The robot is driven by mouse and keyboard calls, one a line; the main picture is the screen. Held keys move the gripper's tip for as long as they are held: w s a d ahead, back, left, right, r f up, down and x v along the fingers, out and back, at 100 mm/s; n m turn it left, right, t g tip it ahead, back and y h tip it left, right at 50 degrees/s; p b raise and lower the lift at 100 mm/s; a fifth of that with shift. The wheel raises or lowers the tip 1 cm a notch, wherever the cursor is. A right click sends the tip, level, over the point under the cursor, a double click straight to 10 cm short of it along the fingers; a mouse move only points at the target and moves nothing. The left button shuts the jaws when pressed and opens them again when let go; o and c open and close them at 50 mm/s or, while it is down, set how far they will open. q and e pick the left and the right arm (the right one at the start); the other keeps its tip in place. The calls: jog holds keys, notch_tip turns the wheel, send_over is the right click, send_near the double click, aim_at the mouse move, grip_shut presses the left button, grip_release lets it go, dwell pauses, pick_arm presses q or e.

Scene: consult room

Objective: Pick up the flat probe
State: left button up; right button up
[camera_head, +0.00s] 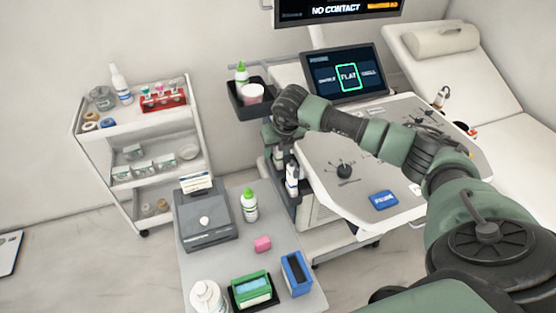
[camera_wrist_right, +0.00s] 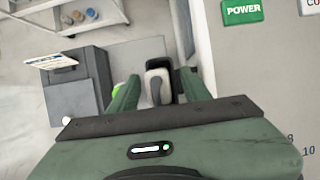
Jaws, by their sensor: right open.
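My right arm reaches across the console from the lower right. Its gripper (camera_head: 272,134) points down beside the console's left edge, and its fingertips are hard to make out in the head view. In the right wrist view the gripper (camera_wrist_right: 157,85) is open, with one green finger on each side of a pale grey probe with a dark top (camera_wrist_right: 157,88). I cannot tell whether the fingers touch it or whether it is the flat probe. White probe-like items (camera_head: 292,178) stand in the console's side holders. My left gripper is not in view.
The console (camera_head: 330,185) has a screen (camera_head: 345,76) with "FLAT" outlined in green. A side table (camera_head: 272,222) carries a grey device (camera_head: 206,222), a bottle and boxes. A shelf cart (camera_head: 140,125) stands left.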

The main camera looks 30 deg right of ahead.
grip_shut()
jog(key=shift+r, duration=0.1)
jog(key=shift+w+r, duration=0.1)
